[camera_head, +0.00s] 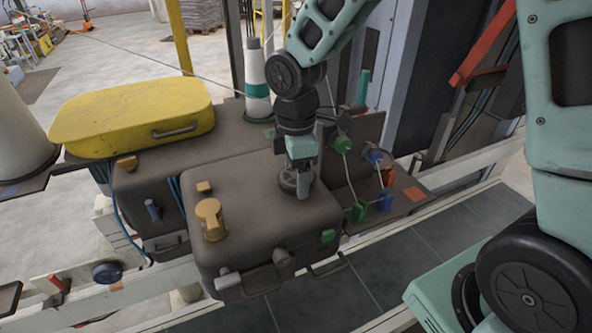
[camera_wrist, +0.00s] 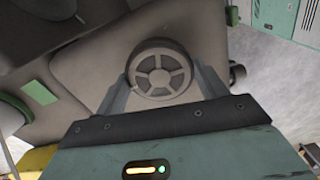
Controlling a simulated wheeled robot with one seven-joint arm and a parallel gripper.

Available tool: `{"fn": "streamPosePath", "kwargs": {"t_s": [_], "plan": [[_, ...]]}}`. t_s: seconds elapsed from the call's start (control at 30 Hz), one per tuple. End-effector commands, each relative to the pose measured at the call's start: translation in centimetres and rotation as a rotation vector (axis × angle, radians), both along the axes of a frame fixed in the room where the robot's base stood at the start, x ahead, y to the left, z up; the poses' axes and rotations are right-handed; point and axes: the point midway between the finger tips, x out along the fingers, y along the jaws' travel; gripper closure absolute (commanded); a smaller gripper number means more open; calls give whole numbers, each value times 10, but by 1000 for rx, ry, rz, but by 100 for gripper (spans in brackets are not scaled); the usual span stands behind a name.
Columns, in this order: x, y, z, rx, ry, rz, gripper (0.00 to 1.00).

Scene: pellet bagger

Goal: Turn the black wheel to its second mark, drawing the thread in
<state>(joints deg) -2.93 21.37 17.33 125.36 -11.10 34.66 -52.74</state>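The black wheel (camera_head: 288,182) is a small spoked disc on top of the dark brown machine box. In the wrist view the wheel (camera_wrist: 160,72) shows its whole face and spokes. My gripper (camera_head: 302,192) points down at it, and its two fingers (camera_wrist: 161,78) stand on opposite sides of the rim, appearing to touch it. I cannot make out any marks around the wheel. White thread (camera_head: 348,172) runs past green, blue and red guides on the bracket right of the wheel. More thread (camera_head: 165,62) stretches from the upper left towards the white and teal cone (camera_head: 254,78).
An orange-yellow knob (camera_head: 210,218) stands on the same box (camera_head: 255,235), left of the wheel. A yellow lidded case (camera_head: 130,118) lies behind on the left. The guide bracket (camera_head: 365,135) stands close to my gripper's right. Handles and a grey cylinder stick out in front.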

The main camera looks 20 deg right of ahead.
Motion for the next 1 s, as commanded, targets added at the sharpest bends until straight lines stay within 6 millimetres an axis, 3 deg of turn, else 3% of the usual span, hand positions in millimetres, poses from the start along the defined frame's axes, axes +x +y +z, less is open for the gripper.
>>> {"fn": "streamPosePath", "kwargs": {"t_s": [0.47, 1.0], "plan": [[0, 1, 0, 1, -1, -113, 51], [2, 1, -1, 3, -3, -594, 51]]}}
